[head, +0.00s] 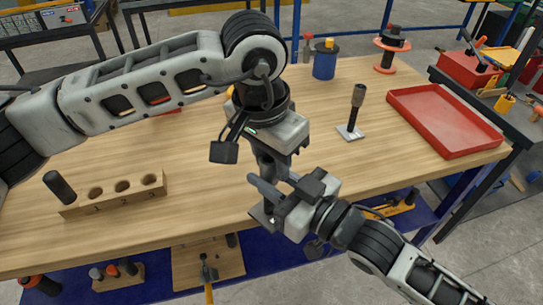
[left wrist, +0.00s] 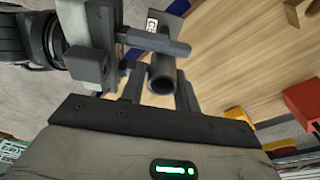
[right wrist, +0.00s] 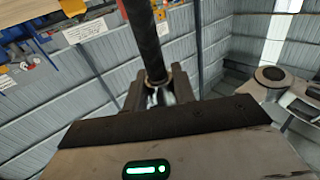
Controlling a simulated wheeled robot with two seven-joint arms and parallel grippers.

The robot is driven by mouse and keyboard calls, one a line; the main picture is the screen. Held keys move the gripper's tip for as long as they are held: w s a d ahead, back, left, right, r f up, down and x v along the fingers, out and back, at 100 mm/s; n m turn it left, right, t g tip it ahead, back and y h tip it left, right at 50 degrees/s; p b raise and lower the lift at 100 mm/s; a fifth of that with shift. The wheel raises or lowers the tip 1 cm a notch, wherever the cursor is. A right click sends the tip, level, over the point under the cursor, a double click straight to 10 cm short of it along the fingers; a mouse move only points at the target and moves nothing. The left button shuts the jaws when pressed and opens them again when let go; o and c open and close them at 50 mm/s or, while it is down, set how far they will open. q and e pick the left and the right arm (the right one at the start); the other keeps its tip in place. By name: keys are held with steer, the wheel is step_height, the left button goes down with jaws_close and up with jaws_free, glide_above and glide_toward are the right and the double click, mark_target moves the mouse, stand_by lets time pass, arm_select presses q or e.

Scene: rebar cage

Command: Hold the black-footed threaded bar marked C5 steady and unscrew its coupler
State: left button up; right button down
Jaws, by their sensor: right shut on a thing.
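The bar marked C5 stands near the table's front edge. Its C5 label (left wrist: 152,26) and the open top of its dark coupler (left wrist: 163,78) show in the left wrist view. In the head view its dark foot plate (head: 261,217) shows in part; my grippers hide most of the bar. My right gripper (head: 272,192) comes in from the side, low, and is shut on the bar; the dark shaft (right wrist: 143,40) shows in the right wrist view. My left gripper (head: 270,165) points down from above, its fingers (left wrist: 160,90) open on either side of the coupler.
Another threaded bar (head: 355,110) with a light foot stands right of my grippers. A wooden block (head: 112,198) with numbered holes and a dark cylinder (head: 60,187) is at left. A red tray (head: 408,99) lies at right; a blue container (head: 324,64) stands behind.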

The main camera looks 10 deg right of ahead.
arm_select(q)
steer(key=shift+o, duration=1.2)
steer(key=shift+o, duration=0.3)
step_height(320, 180, up, 4)
steer(key=shift+r, duration=0.2)
step_height(320, 180, up, 6)
steer(key=g+y, duration=0.1)
steer(key=f, duration=1.2)
steer(key=shift+a, duration=0.2)
jaws_close()
steer(key=shift+c, duration=0.4)
jaws_free()
steer(key=shift+r, duration=0.1)
